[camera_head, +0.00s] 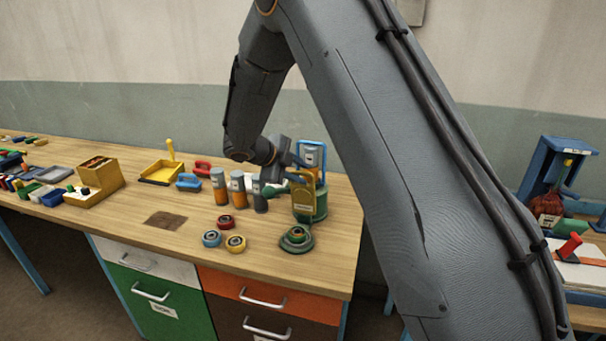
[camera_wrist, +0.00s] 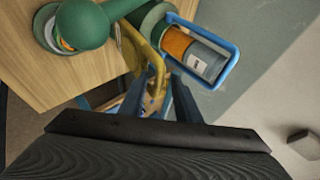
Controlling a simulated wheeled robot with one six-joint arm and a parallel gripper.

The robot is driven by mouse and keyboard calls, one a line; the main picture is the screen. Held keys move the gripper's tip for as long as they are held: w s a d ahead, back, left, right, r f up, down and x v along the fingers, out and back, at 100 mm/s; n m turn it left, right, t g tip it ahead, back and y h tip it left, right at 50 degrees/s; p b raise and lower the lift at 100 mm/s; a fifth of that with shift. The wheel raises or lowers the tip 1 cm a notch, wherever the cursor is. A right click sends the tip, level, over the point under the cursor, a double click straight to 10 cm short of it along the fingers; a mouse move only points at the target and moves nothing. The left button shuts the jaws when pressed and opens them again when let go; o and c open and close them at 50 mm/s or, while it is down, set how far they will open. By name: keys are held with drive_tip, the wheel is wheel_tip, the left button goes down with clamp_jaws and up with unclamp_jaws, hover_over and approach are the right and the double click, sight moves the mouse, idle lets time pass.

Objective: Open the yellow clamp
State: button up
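The yellow clamp (camera_head: 303,192) is on the green round holder (camera_head: 319,207) near the table's right end. In the wrist view the yellow clamp (camera_wrist: 153,58) shows as a curved bar beside an orange and grey cylinder (camera_wrist: 193,52). A blue frame (camera_wrist: 232,62) loops around that cylinder. My gripper (camera_wrist: 158,78) has its two dark fingers apart, and part of the yellow clamp shows between them. I cannot tell whether they touch it. In the head view my gripper (camera_head: 290,158) is close to the holder and partly hidden.
Several orange and grey cylinders (camera_head: 238,188) stand left of the holder. A yellow tray (camera_head: 160,172) is farther left. The wood table (camera_head: 120,215) has free room at its front.

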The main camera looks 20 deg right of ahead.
drive_tip(key=b+v, duration=0.2)
drive_tip(key=v, duration=0.5)
drive_tip(key=shift+d+r, duration=0.1)
drive_tip(key=shift+d, duration=0.05)
drive_tip(key=s+d+f+n+g+y+b, duration=0.1)
drive_tip(key=s+f+n+y+b, duration=0.2)
drive_tip(key=s+f+n, duration=0.2)
drive_tip(key=s+d+f+n+g+y+b, duration=0.1)
drive_tip(key=s+f+n+y+b, duration=0.2)
drive_tip(key=s+n, duration=0.9)
drive_tip(key=s+d+f+n+g+y+b, duration=0.1)
drive_tip(key=s+f+n+y+b, duration=0.1)
drive_tip(key=s+f+n, duration=0.7)
drive_tip(key=s, duration=0.2)
drive_tip(key=shift+s+d+g+y+b, duration=0.35)
drive_tip(key=shift+g+y+b, duration=0.05)
